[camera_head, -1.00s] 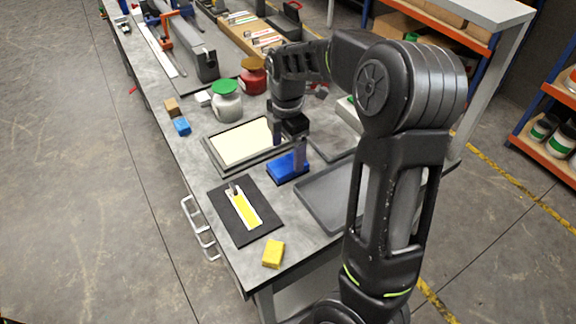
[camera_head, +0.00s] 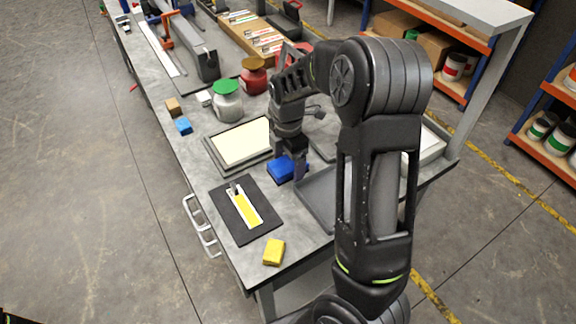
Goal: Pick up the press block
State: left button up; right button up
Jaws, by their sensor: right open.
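A blue block (camera_head: 279,174), which looks like the press block, lies on the grey workbench between the framed cream panel and the dark tray. My right gripper (camera_head: 288,164) points down right over it with its jaws open. The fingers are low at the block and hide its top and part of its right side. I cannot tell whether they touch it. My left gripper is not in view.
The framed panel (camera_head: 240,143) is left of the block and the dark tray (camera_head: 318,197) is right of it. In front lie a black mat (camera_head: 232,224) with a yellow strip and a yellow block (camera_head: 274,252). Green-lidded (camera_head: 228,104) and red (camera_head: 253,79) jars stand behind.

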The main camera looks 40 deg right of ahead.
jog(key=shift+c, duration=0.3)
jog(key=c, duration=1.5)
